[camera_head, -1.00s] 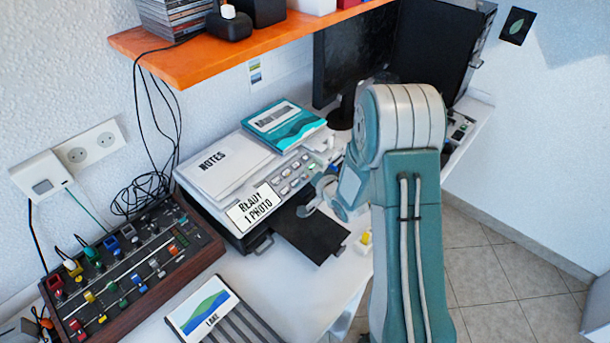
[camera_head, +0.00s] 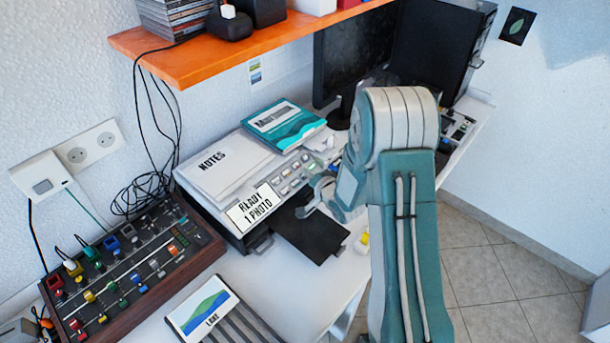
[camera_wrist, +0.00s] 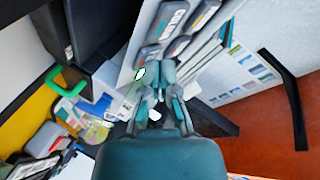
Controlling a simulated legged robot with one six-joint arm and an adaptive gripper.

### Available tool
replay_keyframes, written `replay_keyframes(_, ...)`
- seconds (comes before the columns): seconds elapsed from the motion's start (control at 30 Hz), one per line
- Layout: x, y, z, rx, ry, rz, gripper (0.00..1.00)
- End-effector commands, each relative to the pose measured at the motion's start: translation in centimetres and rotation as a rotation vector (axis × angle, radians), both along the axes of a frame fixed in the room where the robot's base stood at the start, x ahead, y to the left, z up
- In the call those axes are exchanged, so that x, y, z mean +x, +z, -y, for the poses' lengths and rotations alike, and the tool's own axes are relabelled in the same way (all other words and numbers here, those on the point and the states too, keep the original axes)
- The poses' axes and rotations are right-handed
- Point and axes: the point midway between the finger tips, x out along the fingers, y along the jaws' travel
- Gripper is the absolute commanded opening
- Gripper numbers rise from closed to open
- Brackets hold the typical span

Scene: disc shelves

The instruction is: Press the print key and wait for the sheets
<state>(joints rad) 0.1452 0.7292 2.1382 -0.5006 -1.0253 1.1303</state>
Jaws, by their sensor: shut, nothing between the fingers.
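The printer (camera_head: 203,203) stands on the white desk, with a slanted row of keys (camera_head: 284,182) along its front. A green-lit key (camera_wrist: 140,73) shows in the wrist view, close beside my fingertips. My gripper (camera_wrist: 157,74) is shut and empty, over the right part of the key row. I cannot tell whether it touches a key. In the head view my gripper is partly hidden by my own arm. The dark output tray (camera_head: 310,236) juts from the printer's front and looks bare.
A notes pad (camera_head: 226,165) and a teal book (camera_head: 283,124) lie on the printer. A mixing console (camera_head: 130,270) and a striped thing with a lake picture (camera_head: 204,309) lie at left and front. An orange shelf (camera_head: 240,49) hangs above. A monitor (camera_head: 348,60) stands behind.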

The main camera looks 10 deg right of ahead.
Motion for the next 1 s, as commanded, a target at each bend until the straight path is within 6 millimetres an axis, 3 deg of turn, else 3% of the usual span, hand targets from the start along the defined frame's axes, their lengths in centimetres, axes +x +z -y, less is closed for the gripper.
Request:
replay_keyframes(0.67,0.2,-0.4,-0.1,0.0,0.0,0.0,0.0)
replay_keyframes(1.0,-0.4,0.8,0.3,0.0,-0.001,0.001,0.0)
